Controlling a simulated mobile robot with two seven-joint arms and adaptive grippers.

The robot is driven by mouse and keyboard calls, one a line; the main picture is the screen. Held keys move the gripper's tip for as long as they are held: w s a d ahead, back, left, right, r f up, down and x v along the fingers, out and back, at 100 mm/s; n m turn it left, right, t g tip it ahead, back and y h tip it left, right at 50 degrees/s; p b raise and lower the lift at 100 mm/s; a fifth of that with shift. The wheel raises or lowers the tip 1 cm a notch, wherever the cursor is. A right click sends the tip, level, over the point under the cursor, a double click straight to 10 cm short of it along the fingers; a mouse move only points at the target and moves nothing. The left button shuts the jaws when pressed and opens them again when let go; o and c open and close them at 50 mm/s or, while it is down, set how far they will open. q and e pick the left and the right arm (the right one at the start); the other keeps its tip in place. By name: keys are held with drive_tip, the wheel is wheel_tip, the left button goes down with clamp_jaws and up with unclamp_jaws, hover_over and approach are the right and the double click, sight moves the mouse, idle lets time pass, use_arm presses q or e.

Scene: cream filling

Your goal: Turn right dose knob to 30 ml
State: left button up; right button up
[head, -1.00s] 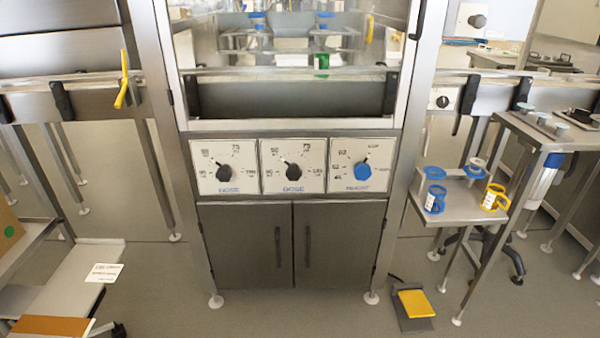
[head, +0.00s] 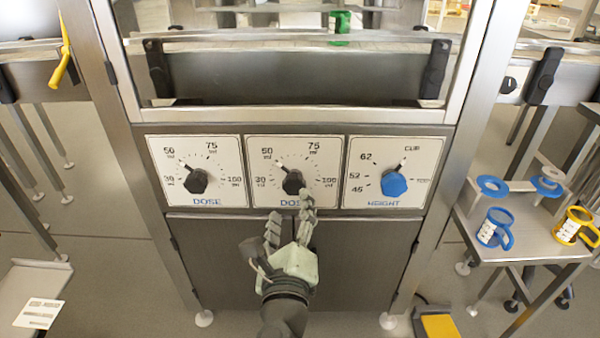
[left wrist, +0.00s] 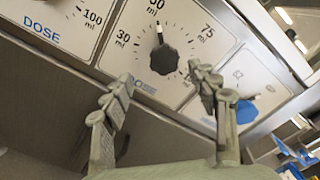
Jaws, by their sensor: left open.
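The right dose knob (head: 293,183) is a black knob on the middle white panel of the machine front. Its white-tipped pointer is turned up and left, toward the 50 ml mark. In the left wrist view the knob (left wrist: 164,60) also shows its pointer near 50 ml, with 30 ml at its left. My left gripper (head: 289,208) is open and empty, just below the knob in the head view. In the left wrist view its fingertips (left wrist: 161,74) lie on either side of the knob in the picture; I see no contact. My right gripper is out of view.
The left dose knob (head: 196,181) and the blue height knob (head: 394,184) sit on panels at either side. A steel cabinet (head: 345,255) is below. A side table at right holds a blue cup (head: 492,229) and a yellow cup (head: 573,225).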

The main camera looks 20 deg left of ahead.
sight(292, 187)
use_arm(q)
drive_tip(key=shift+r+x, duration=0.15)
drive_tip(key=shift+x, duration=1.75)
drive_tip(key=shift+r+x, duration=0.2)
drive_tip(key=shift+x, duration=1.65)
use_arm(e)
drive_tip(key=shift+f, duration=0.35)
use_arm(q)
drive_tip(key=shift+d, duration=0.1)
drive_tip(key=c, duration=1.2)
drive_tip(key=shift+o, duration=0.2)
